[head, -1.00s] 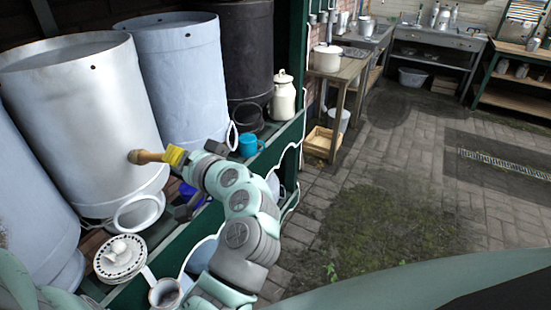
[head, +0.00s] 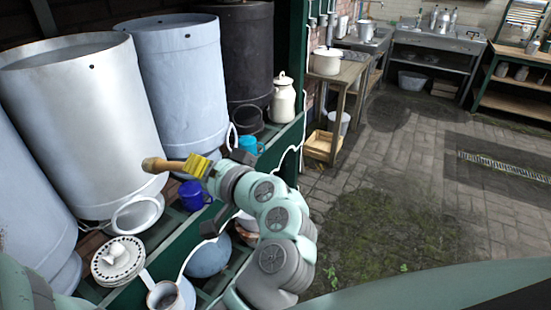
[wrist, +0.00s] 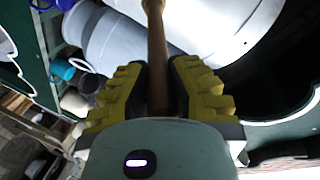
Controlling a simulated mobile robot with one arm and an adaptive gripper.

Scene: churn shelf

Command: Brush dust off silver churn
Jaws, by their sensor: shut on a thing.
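The silver churn (head: 85,120) is the large metal drum at the left of the head view, upright on a shelf. Its pale wall fills the upper right of the wrist view (wrist: 235,32). My gripper (head: 192,165) has yellow fingers, shut around a brush (head: 160,165) with a tan, wooden-looking handle. In the wrist view the brush (wrist: 157,45) points away between the fingers. The brush end is in front of the churn's lower right edge; I cannot tell whether it touches. Its bristles are not clear, and no dust is distinct on the churn.
A pale blue churn (head: 182,85) and a dark churn (head: 240,55) stand to the right. A white pan (head: 137,214), blue mug (head: 192,195), light blue mug (head: 248,145), lidded white pot (head: 283,100) and slotted dish (head: 117,260) crowd the shelf. The paved floor is open.

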